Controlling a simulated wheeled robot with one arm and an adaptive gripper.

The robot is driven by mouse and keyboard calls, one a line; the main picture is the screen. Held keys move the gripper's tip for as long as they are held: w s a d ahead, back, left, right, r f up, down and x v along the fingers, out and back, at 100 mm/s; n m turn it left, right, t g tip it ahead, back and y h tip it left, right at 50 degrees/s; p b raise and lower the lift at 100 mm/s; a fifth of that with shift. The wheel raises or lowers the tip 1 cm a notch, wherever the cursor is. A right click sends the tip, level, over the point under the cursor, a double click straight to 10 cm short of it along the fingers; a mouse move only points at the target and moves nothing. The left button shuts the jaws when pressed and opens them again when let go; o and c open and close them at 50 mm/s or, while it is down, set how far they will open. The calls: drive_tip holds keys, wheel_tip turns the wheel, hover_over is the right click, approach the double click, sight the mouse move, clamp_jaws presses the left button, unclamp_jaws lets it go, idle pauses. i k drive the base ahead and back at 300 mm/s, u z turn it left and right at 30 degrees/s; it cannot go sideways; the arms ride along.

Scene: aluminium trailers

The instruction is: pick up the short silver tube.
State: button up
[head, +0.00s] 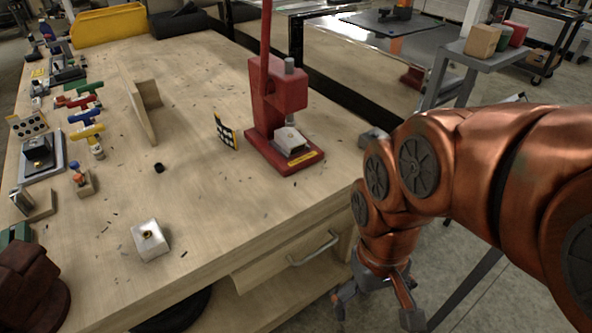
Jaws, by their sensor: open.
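I cannot pick out the short silver tube with certainty. A silver block (150,240) with a small brass-coloured piece on top sits near the front left of the wooden workbench (205,195). A small grey object (372,138) lies at the bench's right edge, partly hidden by my arm; its shape is unclear. My gripper (375,314) hangs at the lower right, beyond the bench edge and beside the drawer. Its fingers are spread apart, with nothing visible between them.
A red press (277,110) stands at the right of the bench, beside a small checkered plate (226,132). A wooden bracket (140,105) and a small black cylinder (158,168) lie left of it. Several coloured clamps line the left edge. The bench's front middle is mostly clear.

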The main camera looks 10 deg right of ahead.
sight(292, 146)
drive_tip(key=z, duration=1.8)
drive_tip(key=k, duration=1.05)
drive_tip(key=u, duration=1.95)
drive_tip(key=i, duration=1)
drive_tip(key=z, duration=0.05)
